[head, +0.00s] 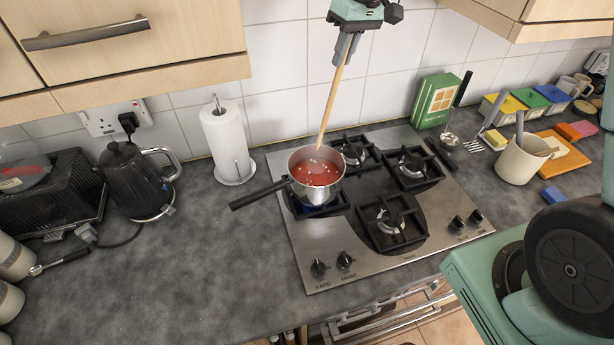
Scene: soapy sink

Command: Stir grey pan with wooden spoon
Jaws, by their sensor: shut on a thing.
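The grey pan (302,193) stands on the left front burner of the hob, with its black handle pointing left. It holds a red liquid with several small white bits. My gripper (346,48) is high above the pan, near the wall tiles, pointing down. It is shut on the wooden spoon (332,98), near its upper end. The spoon slants down and to the left, and its lower end reaches the pan at about the far rim. Whether its tip touches the liquid is hard to tell.
The steel hob (325,271) has other empty burners. A paper towel roll (227,142), a black kettle (138,180) and a toaster (52,195) stand left. A green box (434,100), utensils and a cream pot (520,162) stand right.

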